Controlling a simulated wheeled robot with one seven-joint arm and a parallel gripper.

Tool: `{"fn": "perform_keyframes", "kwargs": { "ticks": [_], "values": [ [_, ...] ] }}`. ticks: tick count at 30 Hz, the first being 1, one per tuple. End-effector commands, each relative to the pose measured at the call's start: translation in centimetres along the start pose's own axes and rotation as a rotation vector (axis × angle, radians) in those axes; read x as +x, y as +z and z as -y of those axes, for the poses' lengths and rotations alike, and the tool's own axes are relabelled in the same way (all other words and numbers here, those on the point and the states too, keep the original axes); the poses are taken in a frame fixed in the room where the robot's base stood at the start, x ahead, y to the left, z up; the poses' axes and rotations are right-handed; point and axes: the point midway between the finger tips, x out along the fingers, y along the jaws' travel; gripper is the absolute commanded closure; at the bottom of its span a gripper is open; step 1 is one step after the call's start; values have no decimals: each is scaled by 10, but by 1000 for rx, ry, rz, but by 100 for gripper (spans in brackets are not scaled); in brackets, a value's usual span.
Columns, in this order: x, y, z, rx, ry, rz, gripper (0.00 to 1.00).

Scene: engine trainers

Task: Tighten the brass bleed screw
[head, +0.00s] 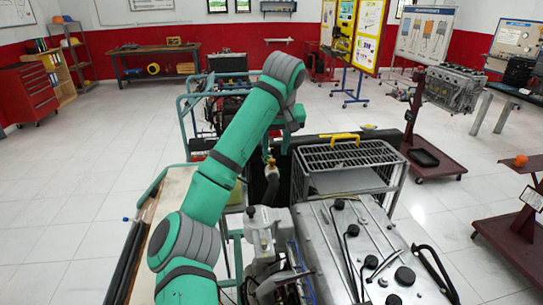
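A small brass-coloured fitting (270,162) shows at the top of a dark neck or hose on the engine trainer, just right of my green forearm. I take it to be the brass bleed screw, but it is too small to be sure. My arm reaches up from the bottom left, bends at the top and comes down behind the forearm near this fitting. The end of my arm is mostly hidden there. I cannot make out the fingertips, nor whether they touch the fitting.
A metal cage (350,160) with a yellow handle (345,138) stands right of the fitting. A grey panel with black caps and hoses (375,250) fills the front right. A pale reservoir (262,228) sits below the fitting. Engine stands are farther right; white floor is open at left.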

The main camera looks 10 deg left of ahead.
Motion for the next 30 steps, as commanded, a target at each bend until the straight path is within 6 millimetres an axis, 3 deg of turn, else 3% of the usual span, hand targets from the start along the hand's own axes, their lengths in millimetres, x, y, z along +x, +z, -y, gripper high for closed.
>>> {"fn": "perform_keyframes", "kwargs": {
  "ticks": [3, 9, 20, 25, 30],
  "values": [
    [21, 0, 3, -5, -1, 4, 66],
    [39, -1, 8, -9, -6, 0, 66],
    [45, -1, 7, -8, -4, -1, 66],
    [44, -1, 7, -7, -4, -1, 100],
    [44, -1, 6, -6, -3, 0, 100]
  ]
}}
